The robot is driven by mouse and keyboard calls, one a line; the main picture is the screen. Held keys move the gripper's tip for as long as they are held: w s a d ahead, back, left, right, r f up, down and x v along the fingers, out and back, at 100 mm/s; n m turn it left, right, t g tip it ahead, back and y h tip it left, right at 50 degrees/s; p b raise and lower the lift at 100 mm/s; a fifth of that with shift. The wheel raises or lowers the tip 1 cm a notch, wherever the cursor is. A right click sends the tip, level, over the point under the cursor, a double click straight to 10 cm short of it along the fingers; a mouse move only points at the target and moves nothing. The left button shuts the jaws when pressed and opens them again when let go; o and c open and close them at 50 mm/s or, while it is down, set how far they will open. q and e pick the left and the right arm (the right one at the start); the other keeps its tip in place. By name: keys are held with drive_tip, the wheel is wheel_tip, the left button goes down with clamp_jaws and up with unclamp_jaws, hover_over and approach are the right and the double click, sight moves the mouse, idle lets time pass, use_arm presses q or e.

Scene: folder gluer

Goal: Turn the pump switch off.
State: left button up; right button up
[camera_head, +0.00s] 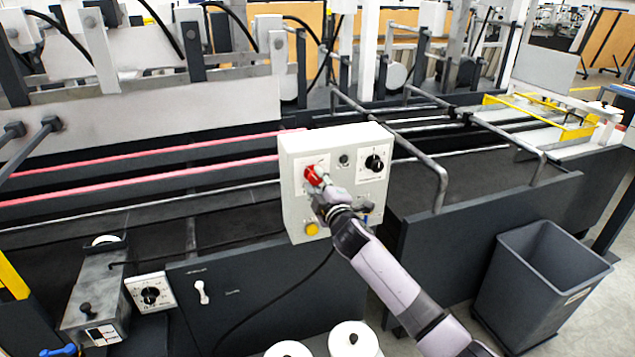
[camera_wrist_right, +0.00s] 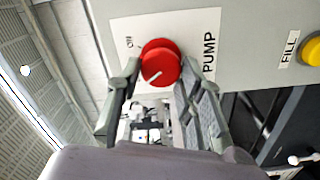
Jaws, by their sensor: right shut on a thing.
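The pump switch is a round red knob (camera_head: 316,175) at the upper left of the light grey control box (camera_head: 296,215). In the right wrist view the red knob (camera_wrist_right: 160,62) sits on a white plate marked PUMP, with a small label that looks like ON beside it. A short white mark shows on the knob's face, at its lower left in that view. My right gripper (camera_head: 324,188) is at the box front, its two fingers on either side of the knob and shut on it. The fingers cover part of the plate. My left gripper is not in view.
The box also carries a black dial (camera_head: 375,163) and a yellow button (camera_head: 311,229), marked FILL in the right wrist view (camera_wrist_right: 312,50). A dark bin (camera_head: 530,300) stands on the floor at right. Metal rails (camera_head: 440,185) rise beside the box.

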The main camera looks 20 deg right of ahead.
idle(0.4)
drive_tip(key=o, duration=1.1)
drive_tip(key=shift+o, duration=0.2)
drive_tip(key=s, duration=1.2)
drive_tip(key=shift+d, duration=0.2)
